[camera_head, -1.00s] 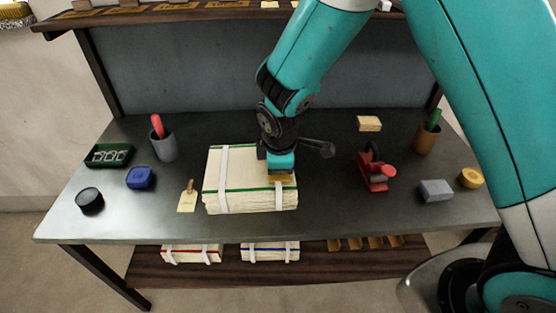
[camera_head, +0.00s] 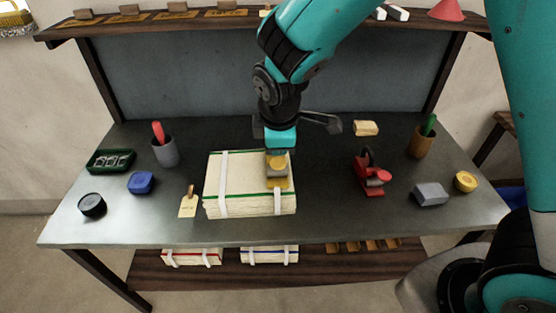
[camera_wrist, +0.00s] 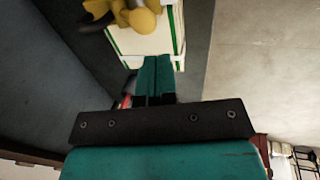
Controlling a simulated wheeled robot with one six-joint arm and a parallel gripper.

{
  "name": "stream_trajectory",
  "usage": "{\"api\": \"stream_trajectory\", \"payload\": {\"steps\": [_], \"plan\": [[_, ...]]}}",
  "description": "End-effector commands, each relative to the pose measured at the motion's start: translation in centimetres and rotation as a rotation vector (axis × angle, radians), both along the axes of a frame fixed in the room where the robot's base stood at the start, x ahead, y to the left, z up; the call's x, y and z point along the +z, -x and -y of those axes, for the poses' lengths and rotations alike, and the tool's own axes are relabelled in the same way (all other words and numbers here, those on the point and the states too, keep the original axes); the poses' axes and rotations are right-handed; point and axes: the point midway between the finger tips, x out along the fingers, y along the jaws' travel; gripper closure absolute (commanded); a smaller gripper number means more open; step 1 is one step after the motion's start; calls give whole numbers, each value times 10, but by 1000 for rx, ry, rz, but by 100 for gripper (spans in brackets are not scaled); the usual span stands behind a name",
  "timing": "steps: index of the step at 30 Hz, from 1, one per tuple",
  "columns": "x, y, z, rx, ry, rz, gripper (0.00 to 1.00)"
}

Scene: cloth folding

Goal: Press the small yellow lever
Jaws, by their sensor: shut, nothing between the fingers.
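The small yellow lever (camera_head: 278,160) is part of a yellow buckle (camera_head: 278,184) on the right white strap of a banded cream stack (camera_head: 240,180) with green edging. The stack lies on the table. My gripper (camera_head: 279,150) is shut and empty, just behind and above the lever; I cannot tell whether it touches it. In the wrist view the shut teal fingers (camera_wrist: 155,75) point toward the stack (camera_wrist: 145,40). The yellow buckle parts (camera_wrist: 135,15) show at the top edge there, apart from the fingertips and partly cut off.
A red tool (camera_head: 370,177), a grey block (camera_head: 430,194) and a wooden cup (camera_head: 422,140) stand on the right. A shelf (camera_head: 170,15) runs behind.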

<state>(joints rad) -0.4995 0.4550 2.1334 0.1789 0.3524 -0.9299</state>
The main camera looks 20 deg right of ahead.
Motion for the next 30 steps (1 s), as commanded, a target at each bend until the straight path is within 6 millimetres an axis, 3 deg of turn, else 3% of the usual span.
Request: {"api": "stream_trajectory", "payload": {"steps": [3, 9, 30], "plan": [[20, 5, -2, 2, -3, 4, 100], [39, 9, -2, 1, 0, 0, 100], [42, 10, -2, 1, 0, 0, 100]]}}
